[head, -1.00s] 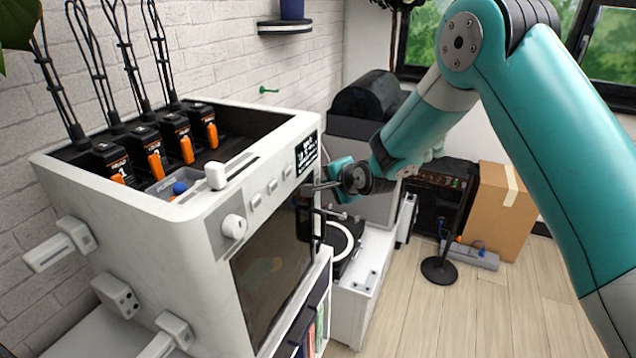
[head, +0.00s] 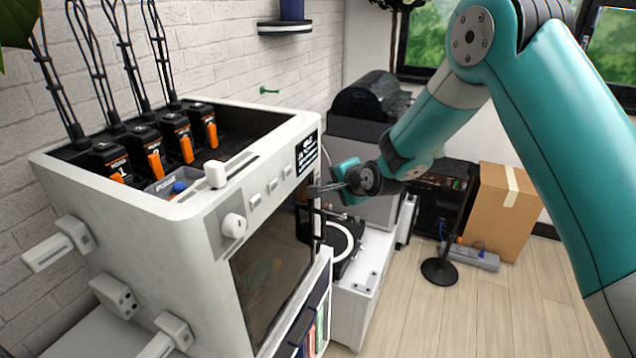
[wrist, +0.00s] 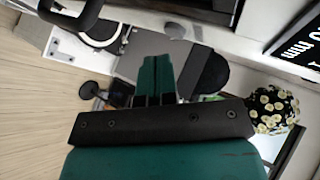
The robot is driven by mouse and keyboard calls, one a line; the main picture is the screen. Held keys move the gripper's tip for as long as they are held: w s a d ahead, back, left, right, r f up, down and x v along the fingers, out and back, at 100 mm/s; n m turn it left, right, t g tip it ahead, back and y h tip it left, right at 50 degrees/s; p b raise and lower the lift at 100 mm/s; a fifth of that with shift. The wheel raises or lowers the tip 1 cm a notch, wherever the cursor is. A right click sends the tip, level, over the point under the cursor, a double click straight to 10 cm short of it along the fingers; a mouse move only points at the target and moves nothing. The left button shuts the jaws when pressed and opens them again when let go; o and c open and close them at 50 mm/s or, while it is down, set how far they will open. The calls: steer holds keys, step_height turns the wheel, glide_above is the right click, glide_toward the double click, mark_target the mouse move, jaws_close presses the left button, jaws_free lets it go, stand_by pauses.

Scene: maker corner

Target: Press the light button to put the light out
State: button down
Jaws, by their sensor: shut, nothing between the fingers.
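The white machine (head: 205,265) stands at the left in the head view. Its front panel has a round knob (head: 233,226), a row of three small white buttons (head: 272,187) and a dark display (head: 307,153). No label on the buttons is readable, so I cannot tell which is the light button. My gripper (head: 314,190) is just right of the buttons, below the display, close to the front face. The wrist view shows its fingers (wrist: 156,80) shut and empty. Part of a white button (wrist: 222,5) and the display (wrist: 300,42) show there. The window (head: 268,275) looks dark.
Several black-and-orange modules (head: 183,138) with cables sit in the machine's top. A white slider (head: 216,174) stands on its upper edge. A turntable (head: 345,243) lies behind it on a white cabinet. A cardboard box (head: 505,210) stands on the floor; open floor lies at right.

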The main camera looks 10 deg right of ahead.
steer(key=s+d, duration=0.1)
steer(key=d, duration=0.1)
steer(key=s+d+b, duration=0.1)
steer(key=s+d, duration=0.1)
stand_by(0.4)
steer(key=s+a+r+n+g+y+b, duration=0.1)
steer(key=s+a+r+n+g, duration=0.3)
steer(key=s, duration=0.4)
steer(key=s+a+r+n+g+y+b, duration=0.1)
steer(key=s+a+r+n+g, duration=0.1)
steer(key=s+a+r+n, duration=0.5)
steer(key=s+d+n+g, duration=0.2)
steer(key=s+n, duration=0.2)
steer(key=s, duration=0.6)
steer(key=s+d+n+g+h+b, duration=0.1)
steer(key=s+n, duration=0.3)
steer(key=s, duration=0.7)
steer(key=shift+s+d+g+h, duration=0.15)
steer(key=shift+d+g+h, duration=0.2)
steer(key=shift+g, duration=0.45)
